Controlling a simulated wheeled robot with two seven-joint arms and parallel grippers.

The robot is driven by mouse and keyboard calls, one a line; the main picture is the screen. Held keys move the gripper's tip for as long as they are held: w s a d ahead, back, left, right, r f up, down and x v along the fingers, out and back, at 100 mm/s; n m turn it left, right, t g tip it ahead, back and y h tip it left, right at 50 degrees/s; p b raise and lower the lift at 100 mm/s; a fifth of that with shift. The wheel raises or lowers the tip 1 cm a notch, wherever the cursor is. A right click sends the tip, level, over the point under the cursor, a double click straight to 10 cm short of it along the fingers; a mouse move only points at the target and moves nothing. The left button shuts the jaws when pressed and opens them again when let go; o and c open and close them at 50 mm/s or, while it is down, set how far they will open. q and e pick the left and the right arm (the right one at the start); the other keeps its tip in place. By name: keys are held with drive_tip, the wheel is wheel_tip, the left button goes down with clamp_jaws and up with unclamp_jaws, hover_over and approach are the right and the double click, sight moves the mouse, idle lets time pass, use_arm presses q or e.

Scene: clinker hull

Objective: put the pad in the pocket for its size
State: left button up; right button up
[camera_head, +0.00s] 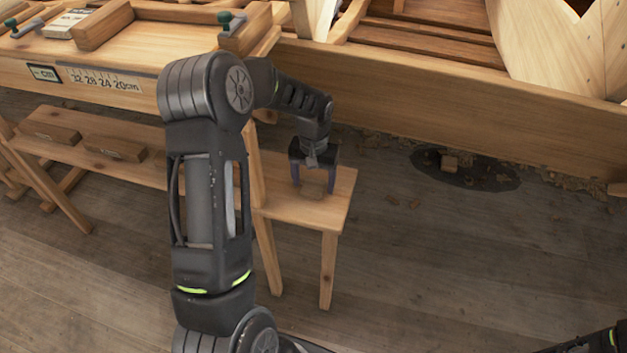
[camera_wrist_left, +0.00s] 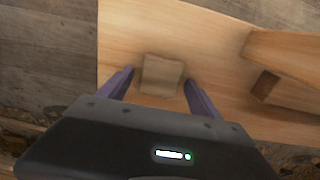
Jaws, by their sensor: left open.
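A small wooden block, which looks like the pad (camera_wrist_left: 161,75), lies on the right end of a low wooden bench (camera_head: 335,205). In the head view it is a faint small shape on the bench top, between my left fingers. My left gripper (camera_head: 313,187) points down over it with its jaws open. In the left wrist view the left gripper (camera_wrist_left: 158,78) has one dark purple finger on each side of the block, with gaps showing. No pocket can be clearly made out. My right gripper is out of view.
A higher workbench (camera_head: 140,55) with a cm scale and clamps stands behind. A wooden hull (camera_head: 450,100) fills the back right. Floor in front is clear; shavings lie below the hull.

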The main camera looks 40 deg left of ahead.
sight(314, 185)
use_arm(q)
wheel_tip(314, 185, up, 12)
drive_tip(key=p, duration=0.1)
idle(0.4)
idle(0.5)
